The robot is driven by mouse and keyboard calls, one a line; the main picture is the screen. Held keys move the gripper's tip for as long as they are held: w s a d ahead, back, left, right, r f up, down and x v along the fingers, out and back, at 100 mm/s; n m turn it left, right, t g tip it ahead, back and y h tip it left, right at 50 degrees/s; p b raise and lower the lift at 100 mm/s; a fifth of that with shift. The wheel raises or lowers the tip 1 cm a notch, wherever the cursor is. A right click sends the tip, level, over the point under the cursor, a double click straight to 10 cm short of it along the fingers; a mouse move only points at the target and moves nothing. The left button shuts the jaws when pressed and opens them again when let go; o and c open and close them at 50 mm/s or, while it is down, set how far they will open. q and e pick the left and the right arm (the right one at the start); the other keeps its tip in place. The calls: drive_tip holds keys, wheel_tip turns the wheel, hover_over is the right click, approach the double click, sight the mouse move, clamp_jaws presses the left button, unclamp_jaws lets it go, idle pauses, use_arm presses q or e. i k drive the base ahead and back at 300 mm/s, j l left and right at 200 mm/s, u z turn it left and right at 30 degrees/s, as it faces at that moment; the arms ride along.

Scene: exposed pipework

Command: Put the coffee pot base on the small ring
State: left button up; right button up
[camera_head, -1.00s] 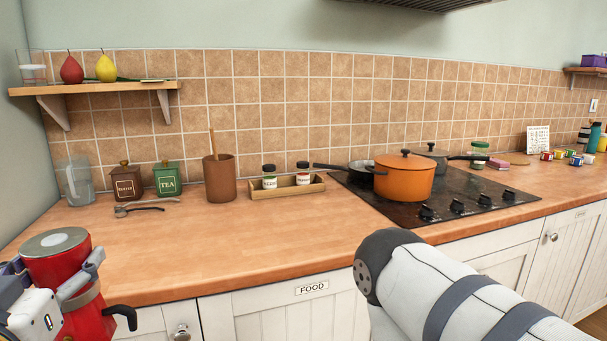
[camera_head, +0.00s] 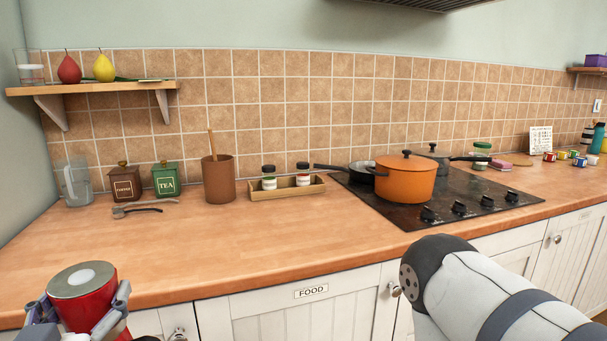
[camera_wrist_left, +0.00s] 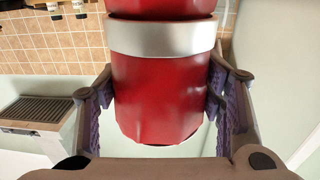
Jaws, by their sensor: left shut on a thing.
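The coffee pot base (camera_head: 92,302) is red with a silver, open-looking top; it is at the lower left of the head view, in front of the counter. My left gripper (camera_head: 84,308) is shut around its sides. The left wrist view shows the red body (camera_wrist_left: 160,95) with a silver band, between the two fingers (camera_wrist_left: 163,85). The hob (camera_head: 450,196) is black and at the right of the counter. I cannot make out the small ring on it; pots cover part of the surface. My right gripper is out of view.
An orange pot (camera_head: 405,180), a frying pan (camera_head: 360,172) and a grey saucepan (camera_head: 436,158) stand on the hob. My right arm (camera_head: 490,290) crosses the lower right. A spice tray (camera_head: 288,187) stands left of the hob. The counter's front middle (camera_head: 250,240) is clear.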

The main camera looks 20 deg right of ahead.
sight(468, 185)
drive_tip(key=i+l+z, duration=0.15)
drive_tip(key=z, duration=0.9)
drive_tip(key=i+l+z, duration=0.15)
drive_tip(key=z, duration=0.3)
drive_tip(key=i+z, duration=0.7)
drive_tip(key=z, duration=0.15)
drive_tip(key=i+l+z, duration=0.15)
drive_tip(key=i+z, duration=0.45)
drive_tip(key=z, duration=0.25)
drive_tip(key=i+z, duration=0.6)
drive_tip(key=i, duration=0.3)
drive_tip(key=i+u, duration=0.1)
drive_tip(key=u, duration=0.25)
drive_tip(key=i+l+u, duration=0.1)
drive_tip(key=u, duration=0.65)
drive_tip(key=i+l+u, duration=0.1)
drive_tip(key=u, duration=0.35)
drive_tip(key=l+u, duration=0.1)
drive_tip(key=u, duration=0.8)
drive_tip(key=l+u, duration=0.2)
drive_tip(key=u, duration=0.25)
drive_tip(key=l+u, duration=0.1)
drive_tip(key=u, duration=0.4)
drive_tip(key=i, duration=0.05)
